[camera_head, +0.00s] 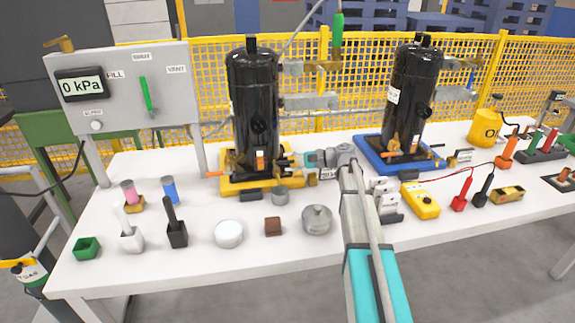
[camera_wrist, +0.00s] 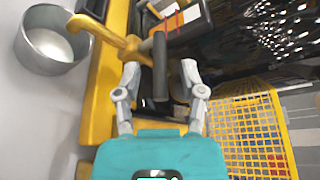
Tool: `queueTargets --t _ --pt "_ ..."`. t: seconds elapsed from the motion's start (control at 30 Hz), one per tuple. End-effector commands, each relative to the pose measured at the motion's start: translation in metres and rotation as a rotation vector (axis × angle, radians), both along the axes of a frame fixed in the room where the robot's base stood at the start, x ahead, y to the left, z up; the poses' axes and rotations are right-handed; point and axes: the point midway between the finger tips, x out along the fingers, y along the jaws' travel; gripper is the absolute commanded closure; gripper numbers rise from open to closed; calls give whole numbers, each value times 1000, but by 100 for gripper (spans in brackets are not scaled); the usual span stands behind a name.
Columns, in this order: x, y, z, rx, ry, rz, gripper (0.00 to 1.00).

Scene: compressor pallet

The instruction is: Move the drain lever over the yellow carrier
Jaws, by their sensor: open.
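The yellow carrier (camera_head: 232,186) lies under the left black compressor (camera_head: 254,105); its yellow edge runs down the wrist view (camera_wrist: 104,95). A brass-yellow valve part (camera_wrist: 112,36) at that edge seems to be the drain lever's fitting. A dark cylindrical handle (camera_wrist: 160,52), apparently the lever's grip, stands between my fingers. My gripper (camera_wrist: 161,72) is open, one finger on each side of the handle; I cannot tell whether either touches it. In the head view my gripper (camera_head: 309,158) is at the carrier's right end, hiding part of the fitting.
A grey metal cup (camera_head: 280,194) stands just in front of the carrier; it shows in the wrist view (camera_wrist: 52,42). The blue carrier (camera_head: 370,160) with a second compressor is to the right. Several small parts line the white table (camera_head: 190,268). Yellow mesh fencing (camera_head: 210,70) stands behind.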

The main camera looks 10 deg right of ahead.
Motion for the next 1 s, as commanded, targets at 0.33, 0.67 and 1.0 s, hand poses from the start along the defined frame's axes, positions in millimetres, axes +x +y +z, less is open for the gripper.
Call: queueTargets --t 0.33,0.67,1.0 --pt "4 10 -2 -1 0 -1 48" --pt "3 10 -2 0 0 0 77" --pt "3 8 -2 0 0 1 100"
